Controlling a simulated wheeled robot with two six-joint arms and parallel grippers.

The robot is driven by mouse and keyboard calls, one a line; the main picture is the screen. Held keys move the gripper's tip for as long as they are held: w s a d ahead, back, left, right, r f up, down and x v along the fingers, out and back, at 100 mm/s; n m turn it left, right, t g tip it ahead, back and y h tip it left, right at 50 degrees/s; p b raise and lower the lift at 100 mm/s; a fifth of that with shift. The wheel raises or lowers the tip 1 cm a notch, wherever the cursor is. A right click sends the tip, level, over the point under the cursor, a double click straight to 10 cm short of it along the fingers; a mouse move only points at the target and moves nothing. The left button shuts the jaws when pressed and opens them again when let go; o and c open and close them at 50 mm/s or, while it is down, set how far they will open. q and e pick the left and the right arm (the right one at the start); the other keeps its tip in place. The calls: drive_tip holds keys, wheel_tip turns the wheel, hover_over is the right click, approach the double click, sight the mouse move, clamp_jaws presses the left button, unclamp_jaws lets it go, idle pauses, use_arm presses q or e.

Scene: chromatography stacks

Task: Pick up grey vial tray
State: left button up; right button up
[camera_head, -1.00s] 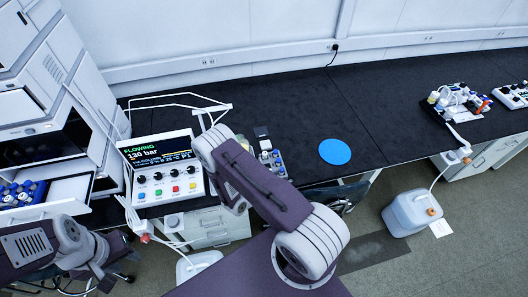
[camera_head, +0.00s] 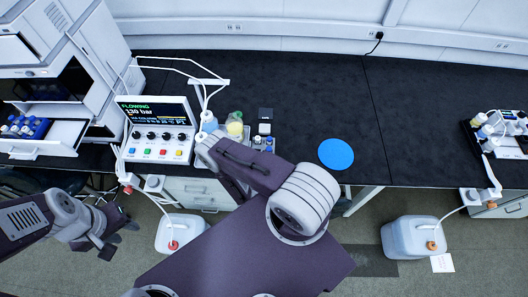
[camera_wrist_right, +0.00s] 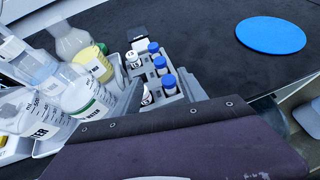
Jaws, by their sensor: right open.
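The grey vial tray (camera_head: 264,142) stands on the black bench, partly hidden by my right arm in the head view. The right wrist view shows the tray (camera_wrist_right: 172,98) closer, with several blue-capped vials and white-capped ones in it. My right gripper (camera_wrist_right: 160,88) shows only in part there; its dark fingers are apart, one on each side of the tray's near end. I cannot tell whether they touch it. My left gripper (camera_head: 108,243) hangs low at the left, away from the tray; its jaw state is unclear.
Solvent bottles (camera_wrist_right: 82,92) crowd the tray's left side. A control box (camera_head: 156,135) stands further left, beside an open drawer with a blue vial rack (camera_head: 25,127). A blue disc (camera_head: 336,154) lies right of the tray, with clear bench around it.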

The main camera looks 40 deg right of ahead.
sight(268, 151)
drive_tip(key=p+x, duration=0.1)
drive_tip(key=x, duration=0.2)
drive_tip(key=shift+w+d, duration=0.1)
drive_tip(key=shift+w, duration=0.1)
drive_tip(key=shift+w+d+f, duration=0.15)
drive_tip(key=shift+d+f, duration=0.05)
drive_tip(key=shift+d, duration=0.1)
drive_tip(key=x, duration=0.4)
drive_tip(key=shift+w+d+f+p, duration=0.15)
drive_tip(key=shift+d+p, duration=0.1)
drive_tip(key=shift+p, duration=0.15)
drive_tip(key=shift+d+f, duration=0.1)
clamp_jaws()
idle(0.6)
